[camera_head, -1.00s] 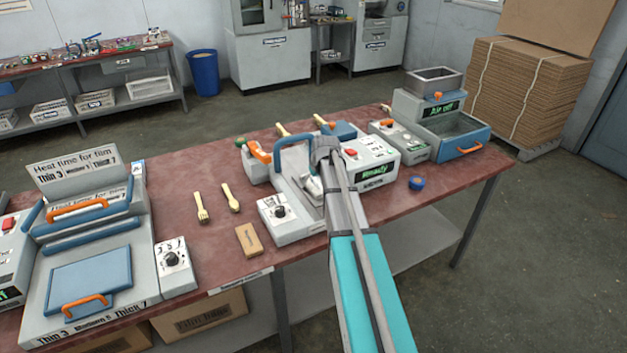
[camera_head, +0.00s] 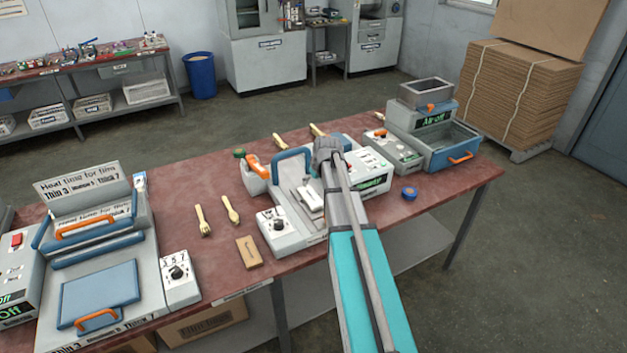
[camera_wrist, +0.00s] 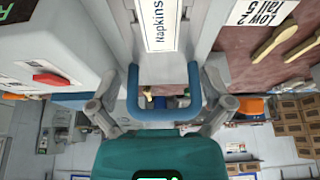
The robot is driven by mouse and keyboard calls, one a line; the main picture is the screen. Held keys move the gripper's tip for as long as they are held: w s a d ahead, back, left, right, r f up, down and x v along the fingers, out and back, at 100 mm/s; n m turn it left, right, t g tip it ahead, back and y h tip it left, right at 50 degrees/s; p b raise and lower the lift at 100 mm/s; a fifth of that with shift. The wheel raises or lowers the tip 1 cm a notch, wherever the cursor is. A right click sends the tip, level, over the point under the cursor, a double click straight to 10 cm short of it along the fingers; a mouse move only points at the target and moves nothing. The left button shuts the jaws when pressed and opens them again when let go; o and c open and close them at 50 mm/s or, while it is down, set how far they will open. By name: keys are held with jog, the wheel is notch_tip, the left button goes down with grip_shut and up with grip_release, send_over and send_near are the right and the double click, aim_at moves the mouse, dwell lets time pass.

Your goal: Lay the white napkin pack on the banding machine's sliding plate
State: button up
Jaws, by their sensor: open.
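The white napkin pack (camera_head: 311,199) lies on the grey sliding plate (camera_head: 294,189) of the banding machine, between its dial box (camera_head: 277,226) and its screen box. In the wrist view the pack (camera_wrist: 162,25), lettered "Napkins", lies lengthwise at top centre. The machine's blue arched handle (camera_head: 290,154) stands behind the plate; it also shows in the wrist view (camera_wrist: 163,124). My gripper (camera_wrist: 161,88) is open and empty, its fingers apart on either side of the blue handle in that picture. It is clear of the pack. In the head view my wrist hides the fingertips.
The screen box (camera_head: 367,180) stands close right of the plate. A wooden block (camera_head: 249,252), a wooden fork (camera_head: 202,220) and a spoon (camera_head: 230,210) lie to the left. A blue roll (camera_head: 409,193) lies to the right. The red tabletop (camera_head: 180,262) has free room around them.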

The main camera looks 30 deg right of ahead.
jog(key=shift+p+v, duration=1)
jog(key=shift+v, duration=0.4)
jog(key=shift+a, duration=0.1)
jog(key=s+a+f+g, duration=0.1)
jog(key=s+a+g, duration=0.3)
jog(key=s+a, duration=1.7)
jog(key=shift+a+f+g, duration=0.25)
jog(key=shift+a+g, duration=0.05)
jog(key=shift+a, duration=0.75)
